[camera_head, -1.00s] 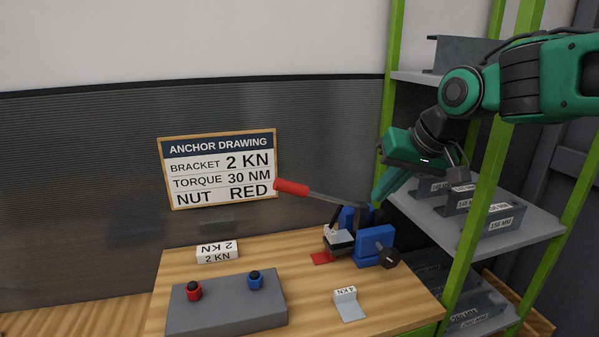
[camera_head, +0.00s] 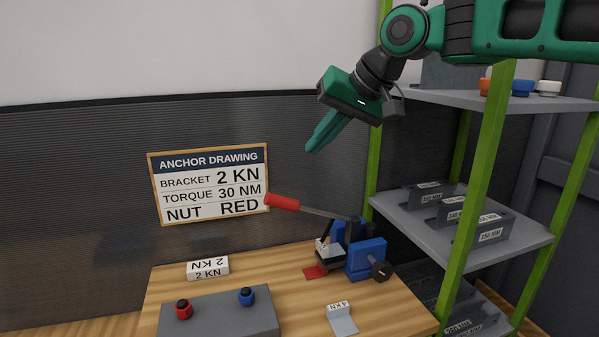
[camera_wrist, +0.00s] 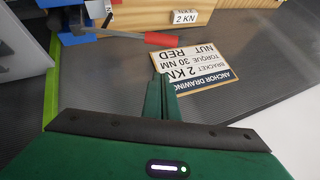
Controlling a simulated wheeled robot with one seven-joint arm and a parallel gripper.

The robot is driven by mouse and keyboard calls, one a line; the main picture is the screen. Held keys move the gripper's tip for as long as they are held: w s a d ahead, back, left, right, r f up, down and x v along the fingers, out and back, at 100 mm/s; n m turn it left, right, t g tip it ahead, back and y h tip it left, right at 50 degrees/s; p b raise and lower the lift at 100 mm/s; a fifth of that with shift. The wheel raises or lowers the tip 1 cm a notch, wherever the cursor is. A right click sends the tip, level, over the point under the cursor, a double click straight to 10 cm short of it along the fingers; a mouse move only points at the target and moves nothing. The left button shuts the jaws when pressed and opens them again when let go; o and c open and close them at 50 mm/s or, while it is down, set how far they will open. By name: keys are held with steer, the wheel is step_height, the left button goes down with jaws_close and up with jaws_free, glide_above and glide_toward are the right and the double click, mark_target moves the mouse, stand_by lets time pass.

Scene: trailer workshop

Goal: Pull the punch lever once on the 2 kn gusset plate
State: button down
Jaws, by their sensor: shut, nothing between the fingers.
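The punch is a blue press (camera_head: 364,258) at the back right of the wooden bench. Its lever (camera_head: 320,212) slants up to the left and ends in a red handle (camera_head: 282,202). The red handle also shows in the wrist view (camera_wrist: 160,39). A plate piece sits in the press over a red patch (camera_head: 315,271); I cannot read a label on it. A white block marked 2 KN (camera_head: 208,268) stands at the back left of the bench. My gripper (camera_head: 314,147) is shut and empty, in the air above and to the right of the red handle, apart from it.
A small bracket marked 4 KN (camera_head: 341,318) lies at the bench front. A grey block (camera_head: 218,318) carries a red and a blue knob. The anchor drawing sign (camera_head: 209,184) hangs behind. A green-post shelf (camera_head: 480,225) stands right.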

glide_above(290, 201)
steer(key=w+d, duration=0.1)
step_height(290, 201, down, 8)
steer(key=shift+w+r, duration=0.1)
steer(key=shift+s+a+f, duration=0.15)
steer(key=shift+s+f, duration=0.1)
steer(key=shift+f, duration=0.25)
steer(key=shift+s+a+f, duration=0.15)
steer(key=shift+s+f, duration=0.05)
steer(key=shift+f, duration=0.25)
steer(key=shift+s+a+f, duration=0.2)
steer(key=shift+f, duration=0.45)
